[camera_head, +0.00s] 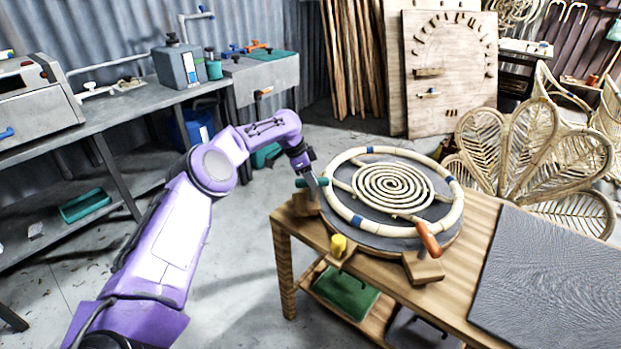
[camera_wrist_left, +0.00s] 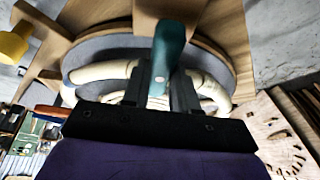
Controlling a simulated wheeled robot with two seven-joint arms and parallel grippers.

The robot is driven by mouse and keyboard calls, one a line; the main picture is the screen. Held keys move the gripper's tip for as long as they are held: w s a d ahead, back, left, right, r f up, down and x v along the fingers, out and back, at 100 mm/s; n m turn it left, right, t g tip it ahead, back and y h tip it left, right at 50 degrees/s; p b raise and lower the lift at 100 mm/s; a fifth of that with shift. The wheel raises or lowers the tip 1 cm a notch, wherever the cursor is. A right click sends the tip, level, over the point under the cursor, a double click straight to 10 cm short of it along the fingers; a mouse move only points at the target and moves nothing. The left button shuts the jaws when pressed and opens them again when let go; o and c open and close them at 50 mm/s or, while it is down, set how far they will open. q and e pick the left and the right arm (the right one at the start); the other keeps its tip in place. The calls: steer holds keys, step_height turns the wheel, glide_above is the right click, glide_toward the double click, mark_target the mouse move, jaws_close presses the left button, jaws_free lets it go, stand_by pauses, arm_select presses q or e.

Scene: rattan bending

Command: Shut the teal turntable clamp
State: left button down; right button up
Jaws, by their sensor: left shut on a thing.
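The teal clamp handle (camera_head: 312,183) is at the left edge of the round turntable (camera_head: 383,240), on a wooden block (camera_head: 303,205). My left gripper (camera_head: 312,179) is at this handle, shut on it. In the left wrist view the teal handle (camera_wrist_left: 168,48) lies between the two dark fingers of my left gripper (camera_wrist_left: 158,85). A rattan ring with blue bands (camera_head: 340,205) and a rattan spiral (camera_head: 392,187) lie on the turntable. Whether the clamp presses on the ring is hidden by the gripper. My right gripper is not in view.
A yellow clamp handle (camera_head: 338,245) stands at the front left of the turntable, and an orange one (camera_head: 429,240) at the front right. A dark textured mat (camera_head: 550,280) covers the table's right side. Woven rattan chair backs (camera_head: 530,150) stand behind the table.

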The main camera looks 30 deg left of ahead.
arm_select(q)
steer(key=shift+d+f, duration=0.1)
steer(key=c, duration=0.9)
jaws_free()
steer(key=b+v, duration=0.1)
steer(key=v, duration=0.9)
steer(key=shift+r, duration=0.25)
